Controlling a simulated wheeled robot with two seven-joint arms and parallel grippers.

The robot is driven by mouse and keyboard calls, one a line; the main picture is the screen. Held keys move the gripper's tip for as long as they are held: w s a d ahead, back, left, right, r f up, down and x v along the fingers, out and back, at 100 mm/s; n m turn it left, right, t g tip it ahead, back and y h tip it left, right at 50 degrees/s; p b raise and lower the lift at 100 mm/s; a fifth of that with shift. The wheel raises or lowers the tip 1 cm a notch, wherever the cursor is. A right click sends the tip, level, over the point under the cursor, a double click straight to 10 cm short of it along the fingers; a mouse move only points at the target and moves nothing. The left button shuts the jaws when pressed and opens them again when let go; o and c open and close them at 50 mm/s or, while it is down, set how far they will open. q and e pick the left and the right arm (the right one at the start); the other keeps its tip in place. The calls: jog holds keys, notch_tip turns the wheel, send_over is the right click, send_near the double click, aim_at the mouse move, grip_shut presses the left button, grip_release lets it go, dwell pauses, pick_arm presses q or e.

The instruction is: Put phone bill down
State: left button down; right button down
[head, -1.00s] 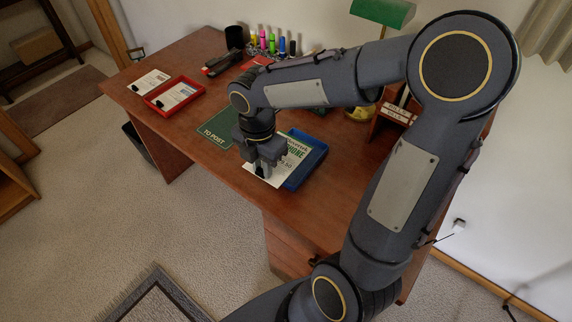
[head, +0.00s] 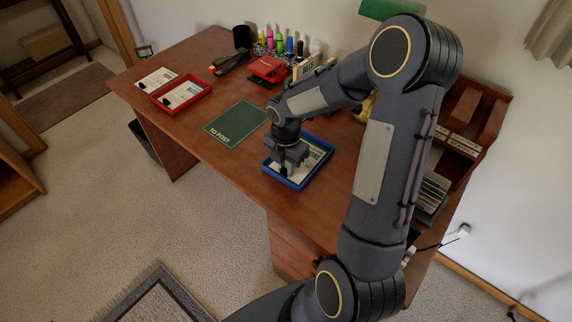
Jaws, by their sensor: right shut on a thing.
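The phone bill (head: 314,152) is a white sheet with green print, partly hidden by my right gripper. It lies within the outline of the blue tray (head: 296,187) on the desk. My right gripper (head: 284,171) points down over the tray's left part and is shut on the bill's black clip or edge; which one is hard to see. I cannot tell whether the bill rests on the tray floor or is just above it. My left gripper is out of view.
A green mat marked "TO POST" (head: 237,124) lies bare left of the blue tray. A red tray (head: 183,95) with a paper and another paper (head: 155,78) lie farther left. A red hole punch (head: 266,70) and several markers stand at the back.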

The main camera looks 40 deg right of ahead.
jog(key=shift+f, duration=0.1)
jog(key=c, duration=1.3)
grip_release()
